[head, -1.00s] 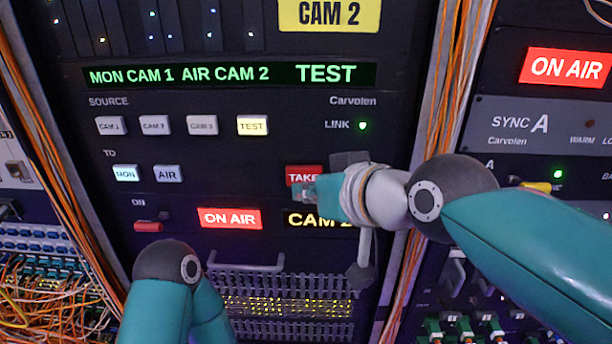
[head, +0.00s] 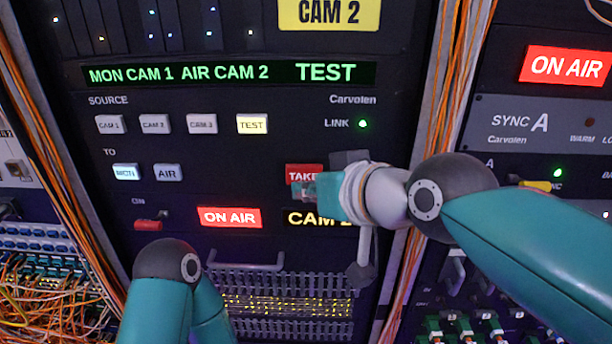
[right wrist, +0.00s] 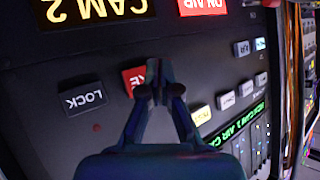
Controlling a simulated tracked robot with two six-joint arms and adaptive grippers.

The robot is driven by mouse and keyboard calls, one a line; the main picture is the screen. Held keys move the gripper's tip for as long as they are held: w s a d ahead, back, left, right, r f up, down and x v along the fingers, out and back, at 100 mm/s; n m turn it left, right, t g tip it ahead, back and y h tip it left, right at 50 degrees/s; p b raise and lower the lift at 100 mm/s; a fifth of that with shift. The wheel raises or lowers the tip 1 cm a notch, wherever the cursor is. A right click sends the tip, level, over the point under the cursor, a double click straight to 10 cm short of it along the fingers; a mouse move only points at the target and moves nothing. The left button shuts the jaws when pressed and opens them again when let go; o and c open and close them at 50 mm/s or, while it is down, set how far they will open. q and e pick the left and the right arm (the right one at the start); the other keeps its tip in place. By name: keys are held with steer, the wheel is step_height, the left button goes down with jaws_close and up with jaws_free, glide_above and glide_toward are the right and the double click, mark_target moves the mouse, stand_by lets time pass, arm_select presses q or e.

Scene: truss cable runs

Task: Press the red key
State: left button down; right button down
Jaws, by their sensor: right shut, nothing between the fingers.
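The red TAKE key (head: 303,172) is on the dark switcher panel, its lower part covered by my right gripper (head: 303,190). In the right wrist view the red key (right wrist: 132,78) shows beside the closed fingertips of my right gripper (right wrist: 159,88), which partly cover it. The right gripper is shut and empty. Its tips are at or just in front of the key; I cannot tell whether they touch it. My left arm shows at the lower left, but its gripper is out of view.
White source keys, with TEST lit (head: 252,124), and the MON (head: 126,173) and AIR (head: 168,173) keys are left of the red key. A LOCK key (right wrist: 85,97) is nearby. A red switch (head: 148,226) and a handle (head: 245,267) are lower. Orange cables (head: 440,130) run along the right side.

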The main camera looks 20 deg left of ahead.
steer(key=shift+w, duration=0.2)
steer(key=shift+w+a, duration=0.15)
steer(key=shift+w, duration=0.05)
steer(key=shift+w+a+r, duration=0.1)
steer(key=shift+w, duration=0.35)
stand_by(0.8)
steer(key=shift+s, duration=0.2)
steer(key=shift+s+d, duration=0.25)
steer(key=shift+s, duration=0.45)
steer(key=shift+s+d+b, duration=0.25)
steer(key=shift+s+b, duration=0.05)
steer(key=shift+s, duration=0.5)
steer(key=shift+s+d+b, duration=0.2)
steer(key=shift+s+b, duration=0.15)
steer(key=shift+s, duration=0.45)
steer(key=shift+s+d+b, duration=0.25)
steer(key=shift+s+b, duration=0.05)
steer(key=shift+s, duration=0.5)
